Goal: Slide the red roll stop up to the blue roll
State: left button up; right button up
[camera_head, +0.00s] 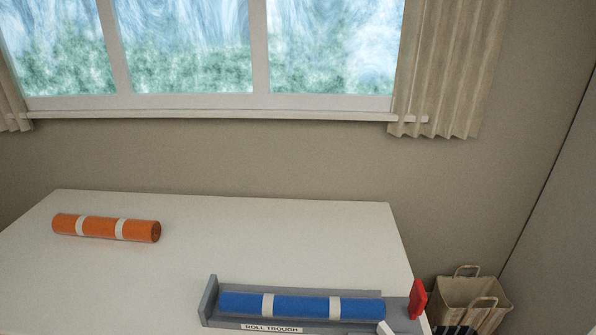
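The blue roll (315,307), with two white bands, lies in the grey roll trough (209,296) at the front of the table. The trough carries a label reading "ROLL TROUGH". The red roll stop (418,299) stands upright at the trough's right end. A gap of bare grey trough shows between the stop and the roll's right end. The roll's left end is close to the trough's raised left end wall.
An orange roll (106,228) with two white bands lies at the left of the white table (270,235). The table between it and the trough is clear. A paper bag (472,298) stands at the right, beyond the table edge. A wall and window are behind.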

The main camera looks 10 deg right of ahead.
aim_at(418, 297)
jog(key=z, duration=1.25)
